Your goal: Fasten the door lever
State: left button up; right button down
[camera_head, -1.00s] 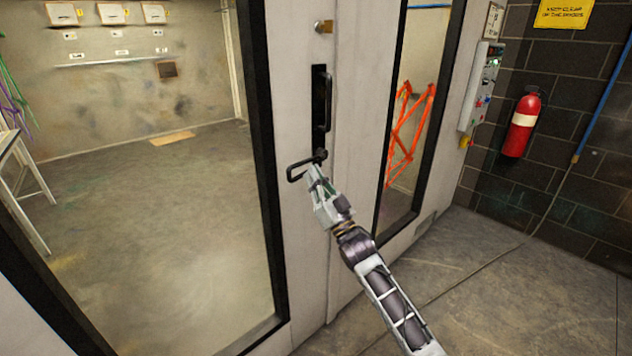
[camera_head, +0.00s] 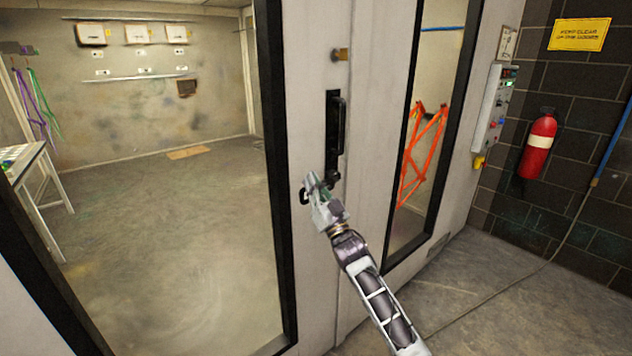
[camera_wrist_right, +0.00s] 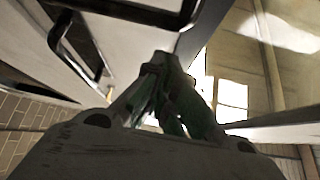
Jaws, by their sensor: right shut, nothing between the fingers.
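The door lever (camera_head: 303,196) is a small black bar at the lower end of the door's black handle plate. Only its left end shows in the head view; my right gripper hides most of the rest. My right gripper (camera_head: 311,180) is shut and empty, in front of the lever, its tips pointing up and left. Whether it touches the lever I cannot tell. In the right wrist view the closed fingers (camera_wrist_right: 163,68) are close to black bars on the pale door, and I cannot tell surely which bar is the lever. My left gripper is out of view.
The black pull handle (camera_head: 337,135) stands just above the lever, with a brass lock (camera_head: 340,55) higher up. Glazed panels flank the door's pale middle. A control box (camera_head: 494,108) and red fire extinguisher (camera_head: 538,148) are at right.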

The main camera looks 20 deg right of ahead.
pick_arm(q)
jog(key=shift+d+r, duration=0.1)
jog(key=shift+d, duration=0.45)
pick_arm(e)
jog(key=shift+w+a+f, duration=0.15)
jog(key=shift+f, duration=0.35)
jog(key=shift+w+a+f, duration=0.1)
jog(key=shift+f, duration=0.4)
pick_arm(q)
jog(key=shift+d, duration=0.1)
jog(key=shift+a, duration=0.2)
